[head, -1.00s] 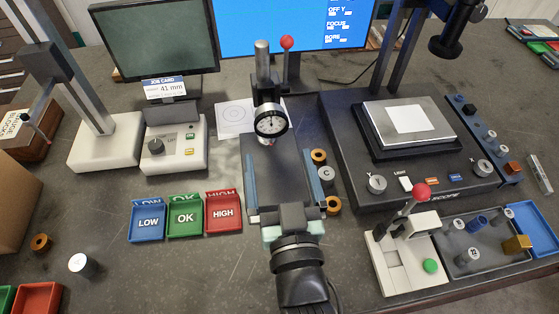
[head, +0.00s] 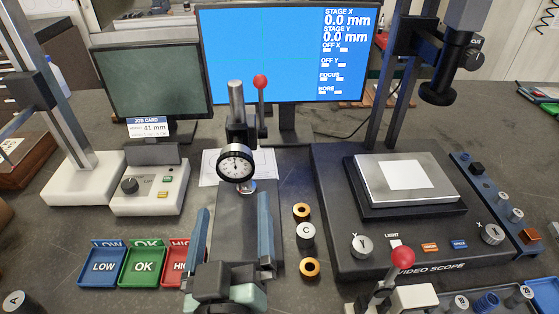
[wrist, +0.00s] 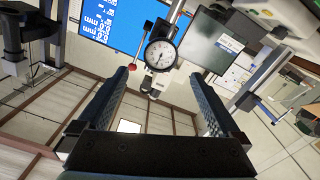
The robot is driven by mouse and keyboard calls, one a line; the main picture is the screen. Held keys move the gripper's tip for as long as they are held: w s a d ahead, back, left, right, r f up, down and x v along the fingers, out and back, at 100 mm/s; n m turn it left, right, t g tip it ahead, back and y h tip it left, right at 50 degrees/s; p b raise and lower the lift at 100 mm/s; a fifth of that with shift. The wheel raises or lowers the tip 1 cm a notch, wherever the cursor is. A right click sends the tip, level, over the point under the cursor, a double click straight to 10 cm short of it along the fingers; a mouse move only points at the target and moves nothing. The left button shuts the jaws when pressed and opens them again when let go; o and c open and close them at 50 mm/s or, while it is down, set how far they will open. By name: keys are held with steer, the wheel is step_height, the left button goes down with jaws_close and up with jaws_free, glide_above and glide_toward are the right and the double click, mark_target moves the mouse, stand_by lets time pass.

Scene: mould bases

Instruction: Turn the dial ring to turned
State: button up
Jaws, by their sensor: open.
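The dial gauge (head: 237,166) has a round white face inside a dark ring. It is mounted on a stand with a grey post in the middle of the bench. My gripper (head: 234,206) is open, with its two blue-padded fingers pointing toward the gauge and nothing between them. In the head view the fingertips appear just below the dial, one to each side, apart from the ring. In the wrist view the dial gauge (wrist: 160,55) shows beyond the fingertips, roughly centred between the fingers of my gripper (wrist: 162,76).
A red-knobbed lever (head: 260,82) stands by the gauge post. Orange rings and a cylinder marked C (head: 306,235) lie right of my gripper. LOW, OK (head: 143,266) and HIGH trays sit to the left. The video scope (head: 410,220) fills the right side; a monitor (head: 285,55) stands behind.

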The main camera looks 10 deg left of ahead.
mark_target(236, 165)
steer(key=p+x, duration=0.3)
steer(key=x, duration=1)
steer(key=shift+a, duration=0.1)
steer(key=c, duration=1.3)
